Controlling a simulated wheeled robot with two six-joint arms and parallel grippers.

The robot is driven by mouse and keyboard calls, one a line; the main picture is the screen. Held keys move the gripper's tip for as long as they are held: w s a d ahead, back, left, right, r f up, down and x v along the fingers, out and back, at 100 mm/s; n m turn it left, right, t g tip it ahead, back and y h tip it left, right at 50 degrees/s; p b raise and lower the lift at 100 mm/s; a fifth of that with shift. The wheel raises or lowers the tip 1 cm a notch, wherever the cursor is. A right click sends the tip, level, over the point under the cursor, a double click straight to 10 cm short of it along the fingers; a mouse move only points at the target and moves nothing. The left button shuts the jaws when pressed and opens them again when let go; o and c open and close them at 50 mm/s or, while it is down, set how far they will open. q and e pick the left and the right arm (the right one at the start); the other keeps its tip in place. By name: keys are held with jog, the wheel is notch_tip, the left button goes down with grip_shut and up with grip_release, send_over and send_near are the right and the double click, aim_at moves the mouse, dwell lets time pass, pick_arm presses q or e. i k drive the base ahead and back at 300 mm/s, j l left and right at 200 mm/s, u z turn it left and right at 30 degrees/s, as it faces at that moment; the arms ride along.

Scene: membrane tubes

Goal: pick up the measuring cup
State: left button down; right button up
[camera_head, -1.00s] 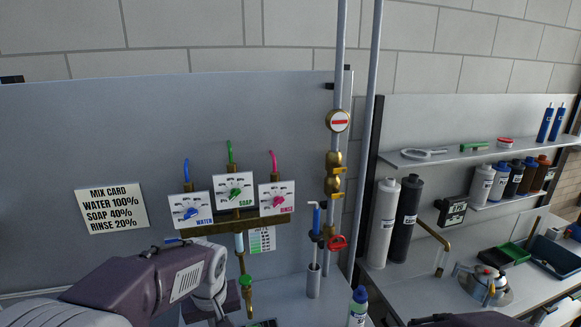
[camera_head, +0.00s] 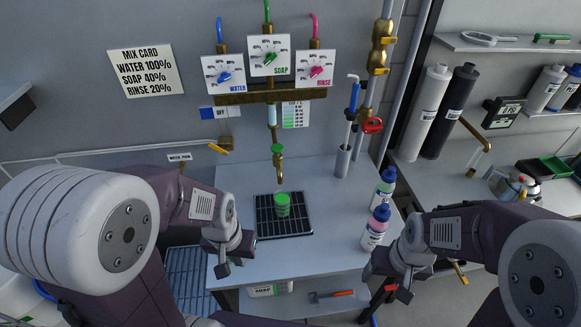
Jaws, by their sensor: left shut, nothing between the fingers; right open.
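The measuring cup (camera_head: 282,205) looks like a small green cup. It stands upright on a black drip grate (camera_head: 262,225) on the grey bench, below the brass tap (camera_head: 279,165). My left gripper (camera_head: 235,262) is to the left of and nearer than the cup, apart from it, near the bench's front left corner. It is shut and empty. My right gripper (camera_head: 388,288) is open, nearer and to the right of the cup, by the bench's front right side. Neither gripper touches the cup.
A pink-labelled bottle (camera_head: 375,228) and a green-labelled bottle (camera_head: 383,190) stand at the bench's right. A grey holder (camera_head: 343,160) with a blue-handled tool stands at the back. Three dials (camera_head: 269,57) hang above. The bench around the grate is mostly clear.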

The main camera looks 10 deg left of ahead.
aim_at(281, 197)
jog(key=j+u, duration=0.2)
jog(key=j, duration=0.65)
jog(key=i+j+u, duration=0.2)
jog(key=j, duration=0.65)
jog(key=k, duration=0.1)
